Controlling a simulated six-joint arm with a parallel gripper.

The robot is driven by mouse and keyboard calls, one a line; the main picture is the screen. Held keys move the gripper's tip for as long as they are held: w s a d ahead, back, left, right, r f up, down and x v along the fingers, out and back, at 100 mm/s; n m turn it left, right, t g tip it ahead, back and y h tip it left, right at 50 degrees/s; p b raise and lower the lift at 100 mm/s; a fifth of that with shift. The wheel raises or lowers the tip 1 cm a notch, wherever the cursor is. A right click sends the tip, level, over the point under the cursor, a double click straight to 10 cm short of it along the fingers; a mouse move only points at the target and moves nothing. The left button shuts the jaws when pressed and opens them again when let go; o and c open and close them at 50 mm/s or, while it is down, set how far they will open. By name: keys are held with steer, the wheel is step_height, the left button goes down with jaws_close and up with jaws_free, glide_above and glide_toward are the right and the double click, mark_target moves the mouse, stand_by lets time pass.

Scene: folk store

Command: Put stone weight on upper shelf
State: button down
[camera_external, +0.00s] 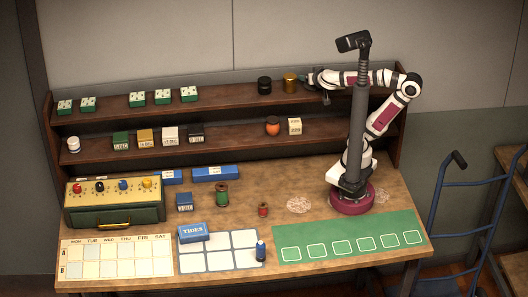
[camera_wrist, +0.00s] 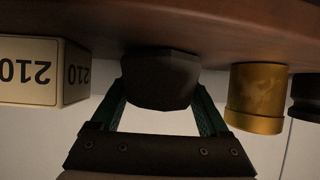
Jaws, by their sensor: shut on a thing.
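The stone weight is a dark, faceted block (camera_wrist: 160,78) in the middle of the wrist view, which appears upside down. It sits against the brown upper shelf (camera_wrist: 150,22), appearing to touch it, though a small gap is hard to rule out. My gripper (camera_wrist: 162,98) has its two green-lined fingers on either side of the weight, shut on it. In the external view my gripper (camera_external: 323,88) is at the right part of the upper shelf (camera_external: 200,105), right of a gold cylinder (camera_external: 290,83). There the weight is small, dark and hard to make out.
In the wrist view the gold cylinder (camera_wrist: 256,98) stands close on one side, with a black item (camera_wrist: 306,97) beyond it. A box marked 210 (camera_wrist: 30,72) stands on the other side.

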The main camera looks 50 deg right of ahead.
jaws_free()
steer(key=shift+f, duration=0.1)
steer(key=shift+s+a+r, duration=0.1)
steer(key=shift+a+r, duration=0.1)
steer(key=shift+r, duration=0.1)
steer(key=v, duration=1.1)
steer(key=shift+s+a, duration=0.2)
steer(key=shift+r, duration=0.1)
